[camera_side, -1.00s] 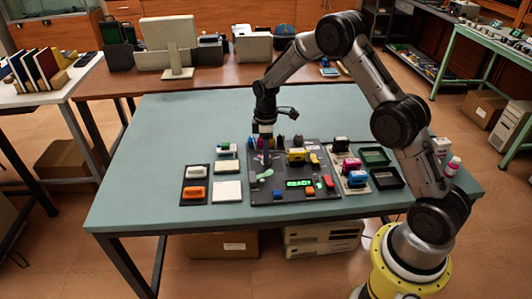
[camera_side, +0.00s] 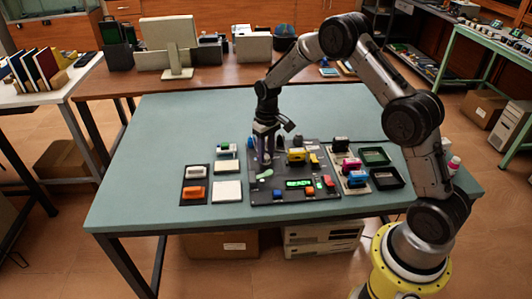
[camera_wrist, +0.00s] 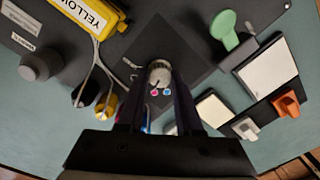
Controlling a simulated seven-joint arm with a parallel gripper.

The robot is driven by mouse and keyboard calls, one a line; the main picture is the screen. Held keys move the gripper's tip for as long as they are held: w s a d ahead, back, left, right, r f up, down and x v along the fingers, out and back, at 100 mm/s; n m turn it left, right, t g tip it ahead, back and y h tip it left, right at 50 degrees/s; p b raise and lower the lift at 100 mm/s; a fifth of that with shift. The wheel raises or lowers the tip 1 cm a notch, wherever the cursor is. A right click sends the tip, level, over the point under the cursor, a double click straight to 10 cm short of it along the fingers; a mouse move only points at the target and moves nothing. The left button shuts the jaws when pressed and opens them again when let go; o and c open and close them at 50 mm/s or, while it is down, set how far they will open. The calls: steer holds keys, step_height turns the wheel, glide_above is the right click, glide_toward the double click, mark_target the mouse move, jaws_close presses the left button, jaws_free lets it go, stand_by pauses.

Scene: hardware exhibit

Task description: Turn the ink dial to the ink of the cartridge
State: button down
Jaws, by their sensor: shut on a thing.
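The ink dial is a pale grey round knob (camera_wrist: 159,74) on a dark square plate on the panel. Pink and blue dots show beside it. My gripper (camera_wrist: 160,88) is shut on the dial, one finger on each side; in the side view my gripper (camera_side: 265,155) reaches down to the panel's left part and hides the dial. The cartridge (camera_side: 297,155) is yellow and sits on the panel to the right of my gripper. In the wrist view the cartridge (camera_wrist: 88,16) bears the word YELLOW. The dial's pointer direction is too small to tell.
The dark panel (camera_side: 283,195) has a green READY display (camera_side: 299,184), a green lever (camera_wrist: 226,32) and other knobs. Stamps and pads (camera_side: 227,190) lie to its left, more cartridges (camera_side: 351,165) and dark trays (camera_side: 388,178) to its right.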

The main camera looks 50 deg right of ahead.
mark_target(267, 156)
steer(key=shift+r+m, duration=0.1)
steer(key=shift+m, duration=0.8)
steer(key=c, duration=0.6)
jaws_free()
steer(key=r, duration=1.3)
steer(key=shift+d+r, duration=0.2)
steer(key=shift+r, duration=0.2)
